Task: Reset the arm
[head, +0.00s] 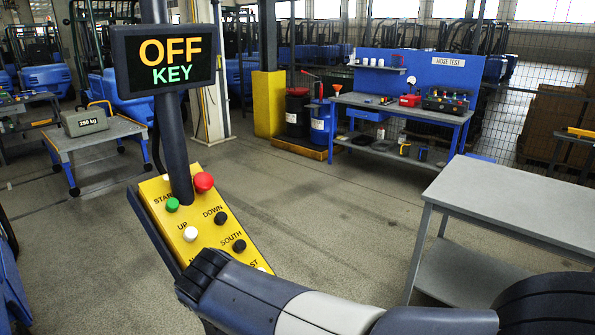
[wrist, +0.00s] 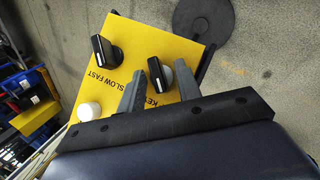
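A yellow control panel (head: 172,222) stands on a post in the head view, with a green START button (head: 172,205), a red mushroom button (head: 203,182), and UP, DOWN and SOUTH buttons. My arm hides its lower part. The display (head: 163,60) above reads OFF KEY. In the wrist view the yellow panel (wrist: 130,62) shows a black KEY knob (wrist: 156,73), a SLOW FAST knob (wrist: 104,50) and a white button (wrist: 89,111). My gripper (wrist: 158,76) is open, its grey fingers on either side of the KEY knob, with gaps visible.
A grey table (head: 520,205) stands at the right. A cart (head: 92,137) with a 250 kg weight (head: 85,121) stands at the left. A blue hose test bench (head: 400,112) is at the back. The floor between is clear.

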